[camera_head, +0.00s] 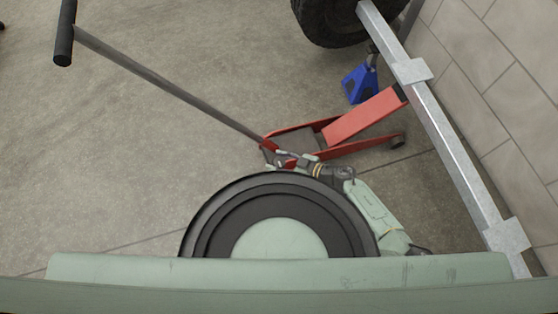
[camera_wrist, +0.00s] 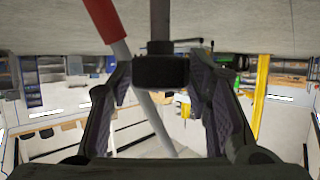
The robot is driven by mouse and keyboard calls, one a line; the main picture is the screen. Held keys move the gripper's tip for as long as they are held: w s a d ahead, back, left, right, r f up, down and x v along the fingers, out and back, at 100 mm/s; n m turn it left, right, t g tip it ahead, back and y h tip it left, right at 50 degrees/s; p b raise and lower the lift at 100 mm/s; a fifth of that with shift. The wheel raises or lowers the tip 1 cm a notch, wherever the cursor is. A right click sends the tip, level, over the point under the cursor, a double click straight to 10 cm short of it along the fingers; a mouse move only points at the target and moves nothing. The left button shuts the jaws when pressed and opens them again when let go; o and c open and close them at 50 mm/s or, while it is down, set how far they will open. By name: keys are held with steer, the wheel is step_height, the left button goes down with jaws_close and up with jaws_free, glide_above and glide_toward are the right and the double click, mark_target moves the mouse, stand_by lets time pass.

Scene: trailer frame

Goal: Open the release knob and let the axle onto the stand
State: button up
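The red floor jack (camera_head: 365,117) stands on the floor, its lifting arm reaching toward the trailer's metal beam (camera_head: 455,150). Its long grey handle (camera_head: 165,88) slants up to a black grip at upper left. The blue stand (camera_head: 360,83) is near the beam, beside the wheel; whether they touch is unclear. My gripper (camera_head: 286,158) is at the jack's rear, near the handle's base. In the wrist view, a black knob (camera_wrist: 160,71) on a dark shaft lies between my fingertips (camera_wrist: 160,78). The fingers flank it closely, but contact on both sides is unclear. The axle's contact with the stand is hidden.
A black tyre (camera_head: 333,20) is at the top. A tiled wall (camera_head: 505,75) runs along the right, close to the beam. The concrete floor (camera_head: 110,150) is clear at left, below the jack handle. A red and pale bar (camera_wrist: 104,20) slants behind the knob in the wrist view.

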steer(key=c, duration=0.8)
